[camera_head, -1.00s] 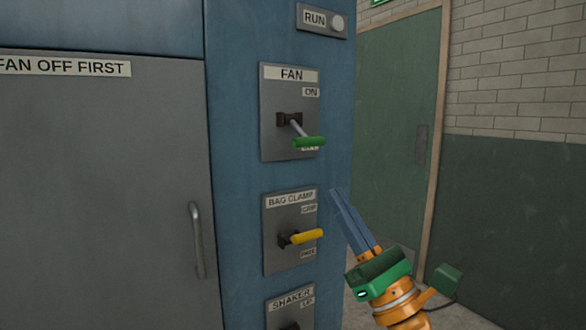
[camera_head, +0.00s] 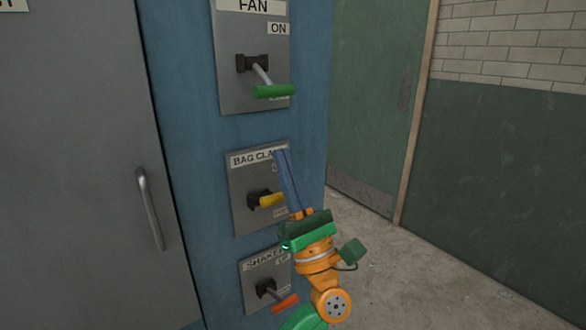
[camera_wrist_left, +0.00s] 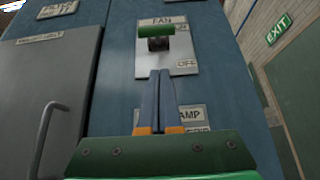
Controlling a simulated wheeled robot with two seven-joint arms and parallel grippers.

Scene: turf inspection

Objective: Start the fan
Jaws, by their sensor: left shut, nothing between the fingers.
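The fan switch plate (camera_head: 233,100) is grey, on a blue cabinet, marked FAN with ON at its top. Its lever has a green handle (camera_head: 273,91) that juts out and slopes down to the lower label, which it partly covers. My left gripper (camera_head: 281,153) is shut and empty. Its tips point up, below the green handle and apart from it, in front of the bag clamp plate (camera_head: 240,215). My right gripper is not in view.
The bag clamp lever's yellow handle (camera_head: 271,200) is close beside my left fingers. The shaker lever's orange handle (camera_head: 286,303) is lower down. A grey door with a bar handle (camera_head: 150,209) is at left. Open floor (camera_head: 400,270) lies at right.

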